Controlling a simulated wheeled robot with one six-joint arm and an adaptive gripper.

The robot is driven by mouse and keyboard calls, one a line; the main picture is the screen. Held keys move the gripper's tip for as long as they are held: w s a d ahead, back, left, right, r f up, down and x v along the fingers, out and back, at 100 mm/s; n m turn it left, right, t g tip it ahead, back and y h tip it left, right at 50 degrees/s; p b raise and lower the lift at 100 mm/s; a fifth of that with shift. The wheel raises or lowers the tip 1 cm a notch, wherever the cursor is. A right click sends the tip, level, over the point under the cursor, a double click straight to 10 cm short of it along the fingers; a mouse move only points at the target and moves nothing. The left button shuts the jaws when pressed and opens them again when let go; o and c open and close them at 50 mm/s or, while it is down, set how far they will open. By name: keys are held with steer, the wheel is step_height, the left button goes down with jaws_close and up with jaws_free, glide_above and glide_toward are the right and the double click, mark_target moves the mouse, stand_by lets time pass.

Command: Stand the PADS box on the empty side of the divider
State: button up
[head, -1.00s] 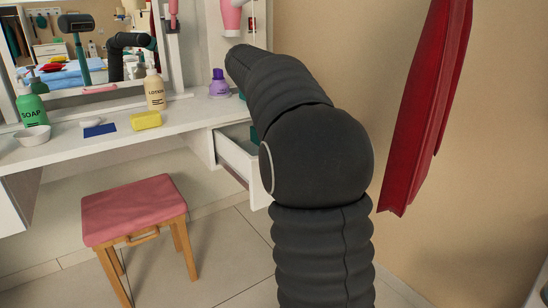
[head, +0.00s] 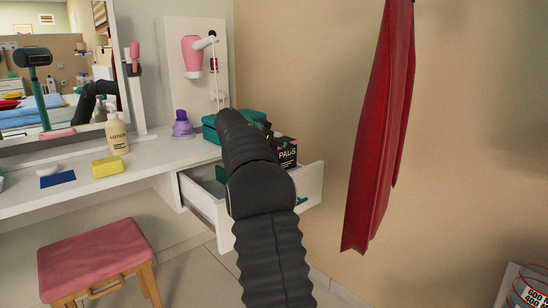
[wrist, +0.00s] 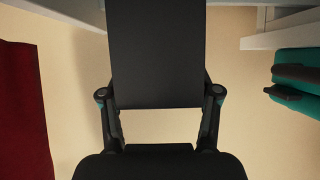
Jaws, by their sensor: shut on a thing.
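The black PADS box (head: 287,152) shows just beyond my arm in the head view, above the open drawer. In the wrist view the box (wrist: 155,50) is a plain dark face between the two fingers. My gripper (wrist: 160,92) is shut on it. In the head view my arm hides the gripper and part of the box. The open white drawer (head: 312,182) sits below, under the right end of the vanity top. My arm covers its middle, so I cannot make out the divider. A teal item (head: 220,174) shows inside at the left.
A teal case (head: 210,132) lies on the vanity top (head: 140,163) behind the drawer. A purple bottle (head: 182,126) and lotion bottle (head: 117,138) stand to its left. A red garment (head: 378,150) hangs at the right. A pink stool (head: 95,258) stands at front left.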

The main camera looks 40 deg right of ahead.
steer(key=shift+w+f, duration=0.35)
steer(key=shift+w, duration=0.25)
steer(key=shift+w+f, duration=0.3)
steer(key=shift+w, duration=0.3)
steer(key=shift+f, duration=2.05)
steer(key=shift+f+b, duration=0.3)
steer(key=shift+b, duration=0.1)
steer(key=shift+f+b, duration=0.3)
steer(key=shift+b, duration=0.2)
steer(key=o, duration=1.3)
